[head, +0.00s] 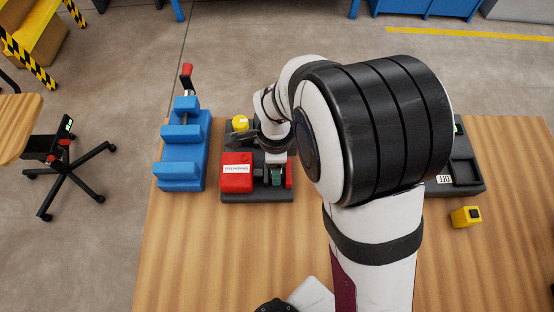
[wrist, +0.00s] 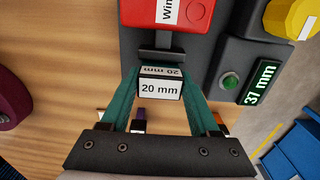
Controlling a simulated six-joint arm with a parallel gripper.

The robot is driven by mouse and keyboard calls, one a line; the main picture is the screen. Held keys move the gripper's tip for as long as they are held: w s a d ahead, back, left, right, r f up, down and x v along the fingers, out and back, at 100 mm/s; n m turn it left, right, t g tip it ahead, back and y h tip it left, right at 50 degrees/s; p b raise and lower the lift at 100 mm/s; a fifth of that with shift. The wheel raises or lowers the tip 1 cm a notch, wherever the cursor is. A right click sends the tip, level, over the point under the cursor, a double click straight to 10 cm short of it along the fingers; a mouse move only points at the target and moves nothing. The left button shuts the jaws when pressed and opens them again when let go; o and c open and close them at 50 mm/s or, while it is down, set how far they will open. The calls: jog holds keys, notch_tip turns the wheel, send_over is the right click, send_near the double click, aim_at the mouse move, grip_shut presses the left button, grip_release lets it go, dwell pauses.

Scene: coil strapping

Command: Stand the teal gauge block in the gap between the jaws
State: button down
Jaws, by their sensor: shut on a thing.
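My gripper (wrist: 161,76) is shut on the gauge block (wrist: 160,89) in the wrist view, with one teal-looking finger on each side. The block has white "20 mm" labels on two faces. The red jaw (wrist: 165,12) with a white label is just beyond it, above a dark base with a grey plate. In the head view the red jaw (head: 237,180) and a narrow red jaw (head: 289,175) flank a gap. A teal piece shows between them; I cannot tell whether it is block or finger. Whether the block touches the base is hidden.
A yellow knob (head: 240,123) and a green display reading 37 mm (wrist: 262,82) are on the same fixture. A blue vise (head: 181,155) stands left. A dark tray (head: 465,165) and a yellow block (head: 466,216) are at right. The front table is mostly clear.

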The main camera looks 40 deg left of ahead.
jog(key=shift+f, duration=0.2)
jog(key=shift+c, duration=0.2)
grip_release()
notch_tip(320, 180, up, 16)
jog(key=w+d+r+n, duration=0.1)
jog(key=w+d, duration=0.1)
jog(key=d, duration=0.5)
jog(key=w+d+r, duration=0.1)
jog(key=d+r, duration=0.1)
jog(key=d, duration=0.6)
jog(key=s+d+f+n+y, duration=0.1)
jog(key=s+d+f+n, duration=0.1)
jog(key=s+d, duration=0.7)
jog(key=d, duration=0.4)
jog(key=shift+d+f+y, duration=0.25)
jog(key=shift+d+y, duration=0.15)
